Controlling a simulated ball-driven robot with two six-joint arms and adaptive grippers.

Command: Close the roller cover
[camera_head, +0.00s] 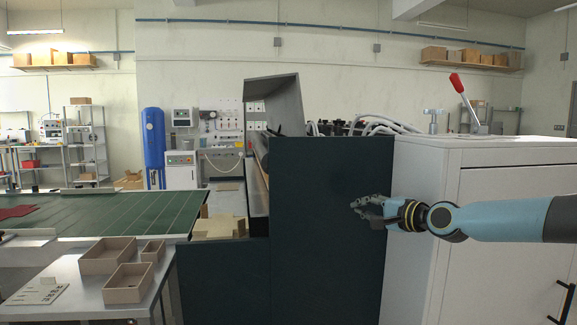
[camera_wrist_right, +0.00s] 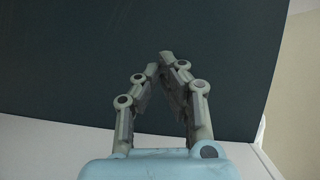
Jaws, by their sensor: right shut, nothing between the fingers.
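The roller cover looks to be the grey angled hood (camera_head: 275,98) at the upper left of the dark machine in the head view. It stands raised and tilted, with a roller (camera_head: 261,155) partly showing below it. My right gripper (camera_head: 356,207) is in front of the dark side panel (camera_head: 330,190), well below and to the right of the cover. In the right wrist view the fingers (camera_wrist_right: 158,66) are shut and empty, with the dark panel (camera_wrist_right: 70,60) behind them. I cannot tell if they touch it. My left gripper is not in view.
A white cabinet (camera_head: 490,200) with a red-handled lever (camera_head: 457,83) stands right of the dark panel, behind my right arm. A green-topped table (camera_head: 120,215) and a side table with several open boxes (camera_head: 108,256) stand at left. Cables (camera_head: 380,122) run above the panel.

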